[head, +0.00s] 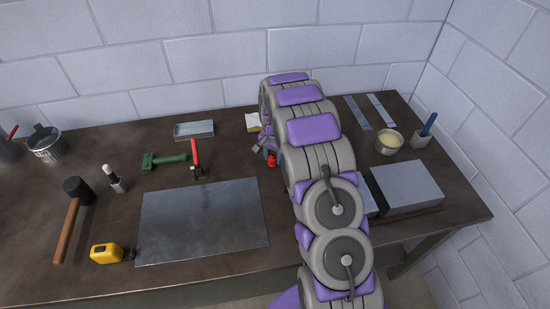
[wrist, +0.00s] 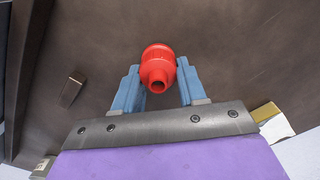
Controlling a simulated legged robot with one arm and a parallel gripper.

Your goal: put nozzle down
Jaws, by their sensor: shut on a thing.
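The nozzle (wrist: 158,66) is a small red ribbed cylinder with a narrower, open round end turned toward the wrist camera. My gripper (wrist: 157,82) is shut on it, with one blue finger on each side. In the head view the red nozzle (head: 271,160) shows low over the dark worktable (head: 225,156), just left of my arm and behind the metal sheet. I cannot tell whether the nozzle touches the tabletop. My arm hides part of the gripper and the table behind it in the head view.
A flat metal sheet (head: 203,221) lies front centre. A red-handled tool (head: 196,160), a green clamp (head: 165,160) and a metal tray (head: 194,129) are left of the gripper. A yellow-and-white item (head: 253,122) stands close behind. A grey block (head: 406,188) and a bowl (head: 389,141) are right.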

